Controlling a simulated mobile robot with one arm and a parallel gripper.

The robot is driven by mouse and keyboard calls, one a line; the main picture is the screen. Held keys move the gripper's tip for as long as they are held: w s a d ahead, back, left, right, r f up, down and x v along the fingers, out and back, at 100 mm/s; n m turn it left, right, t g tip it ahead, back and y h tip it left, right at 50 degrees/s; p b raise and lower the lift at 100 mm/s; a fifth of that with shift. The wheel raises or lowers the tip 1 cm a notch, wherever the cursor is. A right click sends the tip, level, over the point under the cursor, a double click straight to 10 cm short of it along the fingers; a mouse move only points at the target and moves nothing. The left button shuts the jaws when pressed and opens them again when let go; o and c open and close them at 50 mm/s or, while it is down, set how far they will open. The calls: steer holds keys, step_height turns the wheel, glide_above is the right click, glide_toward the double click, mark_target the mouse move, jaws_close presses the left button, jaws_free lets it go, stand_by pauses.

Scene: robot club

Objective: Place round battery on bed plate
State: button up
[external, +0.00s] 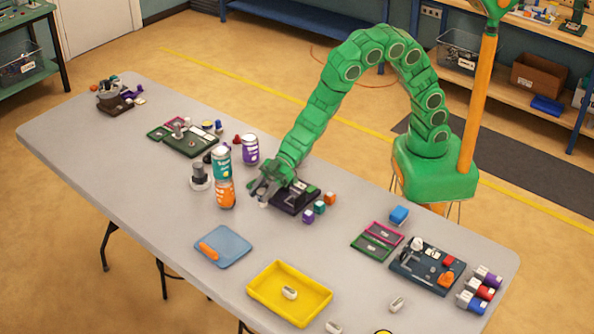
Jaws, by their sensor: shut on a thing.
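My gripper (264,192) is at the centre of the table, pointing down beside the left end of a dark board (308,190) with grey and green parts on it. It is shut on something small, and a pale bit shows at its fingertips. The fingers hide most of it, so I cannot tell for certain that it is the round battery. I cannot tell which board is the bed plate. Another dark board (404,265) with several parts lies at the right, and a dark green one (205,147) at the back left.
A blue tray (235,240) and a yellow tray (315,309) lie in front. The table's left front is clear.

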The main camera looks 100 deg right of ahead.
steer(key=w+d, duration=0.1)
glide_above(223, 245)
steer(key=f, duration=0.5)
steer(key=s+f, duration=0.1)
steer(key=f, duration=0.2)
steer(key=shift+d+f, duration=0.15)
steer(key=shift+f, duration=0.1)
steer(key=shift+w+a+f, duration=0.2)
steer(key=shift+w+f, duration=0.3)
steer(key=shift+f, duration=1.65)
steer(key=shift+f, duration=0.1)
steer(key=o, duration=1.1)
